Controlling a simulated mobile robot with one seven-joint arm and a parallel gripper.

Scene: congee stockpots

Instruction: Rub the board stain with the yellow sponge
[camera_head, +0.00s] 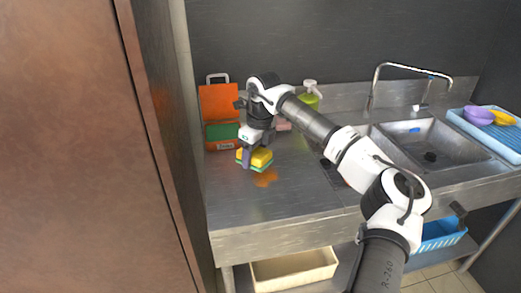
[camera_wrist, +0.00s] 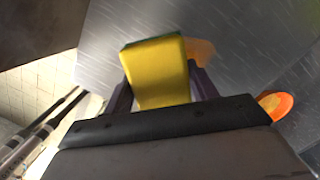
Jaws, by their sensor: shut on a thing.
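The yellow sponge (camera_head: 261,154) has a green underside and is at the left part of the steel counter in the head view. My gripper (camera_head: 254,154) points down and is shut on it. In the wrist view the yellow sponge (camera_wrist: 158,72) sits between the two dark fingers. I cannot tell whether its underside touches the counter. An orange-brown stain (camera_head: 265,179) lies on the steel surface just in front of the sponge. The stain (camera_wrist: 201,50) also shows beside the sponge in the wrist view, partly hidden by it.
An orange board (camera_head: 218,103) and a green block-like item (camera_head: 221,131) stand behind the sponge. A green pump bottle (camera_head: 309,100) is at the back. A sink (camera_head: 432,140) and blue tray (camera_head: 488,137) lie right. A brown panel (camera_head: 70,150) borders the left. The front counter is clear.

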